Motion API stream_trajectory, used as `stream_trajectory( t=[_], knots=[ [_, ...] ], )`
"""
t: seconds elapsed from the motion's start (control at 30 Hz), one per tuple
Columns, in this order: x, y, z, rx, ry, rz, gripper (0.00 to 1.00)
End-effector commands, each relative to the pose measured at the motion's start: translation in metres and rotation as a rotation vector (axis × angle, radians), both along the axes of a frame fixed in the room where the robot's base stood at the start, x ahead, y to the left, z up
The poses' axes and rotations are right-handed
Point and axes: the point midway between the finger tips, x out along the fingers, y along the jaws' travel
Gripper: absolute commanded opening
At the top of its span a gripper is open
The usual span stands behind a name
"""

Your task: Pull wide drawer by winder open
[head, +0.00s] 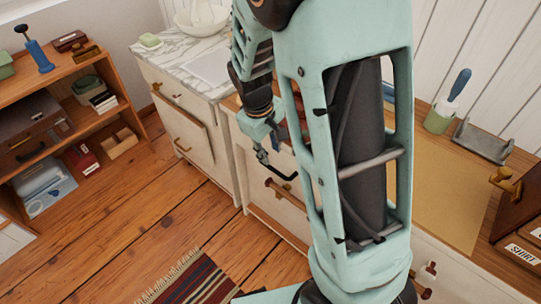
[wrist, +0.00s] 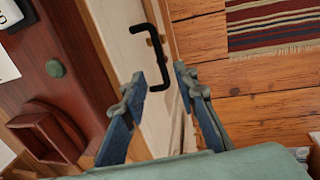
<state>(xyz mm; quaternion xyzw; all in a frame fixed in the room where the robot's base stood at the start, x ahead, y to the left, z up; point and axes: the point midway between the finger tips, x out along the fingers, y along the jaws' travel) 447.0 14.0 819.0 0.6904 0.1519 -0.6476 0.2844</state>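The black bracket-shaped handle (wrist: 163,62) of a pale drawer (wrist: 118,22) shows in the wrist view, just beyond my fingertips. In the head view the handle (head: 283,175) is on the front of the white cabinet, beside my arm. My gripper (wrist: 158,80) is open, with its two fingers apart and the lower end of the handle seen between the tips. In the head view my gripper (head: 266,150) is small and partly overlaps the drawer front. Whether the fingers touch the handle cannot be told. My arm hides much of the drawer, and no winder is clearly identifiable.
A lower brown handle (head: 285,193) sits beneath the black one. A marble-topped cabinet (head: 195,62) stands to the left, and an open shelf (head: 62,110) further left. A striped rug (head: 195,283) lies on the otherwise clear wooden floor (head: 120,215).

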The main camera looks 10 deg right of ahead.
Motion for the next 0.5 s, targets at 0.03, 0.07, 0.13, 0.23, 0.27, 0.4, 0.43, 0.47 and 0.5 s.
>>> stream_trajectory(
  t=[0.03,0.07,0.13,0.23,0.27,0.4,0.43,0.47,0.5],
  knots=[
    [0.000,-0.002,-0.012,-0.001,0.004,-0.002,0.27],
    [0.000,-0.003,-0.018,-0.003,0.005,-0.002,0.27],
    [0.001,-0.006,-0.032,-0.002,0.006,-0.003,0.27],
    [0.004,-0.009,-0.051,-0.001,0.005,-0.003,0.27],
    [0.005,-0.009,-0.056,0.000,0.004,-0.003,0.27],
    [0.007,-0.013,-0.076,0.000,0.003,-0.003,0.27],
    [0.008,-0.013,-0.079,0.000,0.002,-0.002,0.27],
    [0.009,-0.014,-0.081,0.000,0.001,-0.002,0.27],
    [0.009,-0.014,-0.084,0.000,0.001,-0.002,0.27]
  ],
)
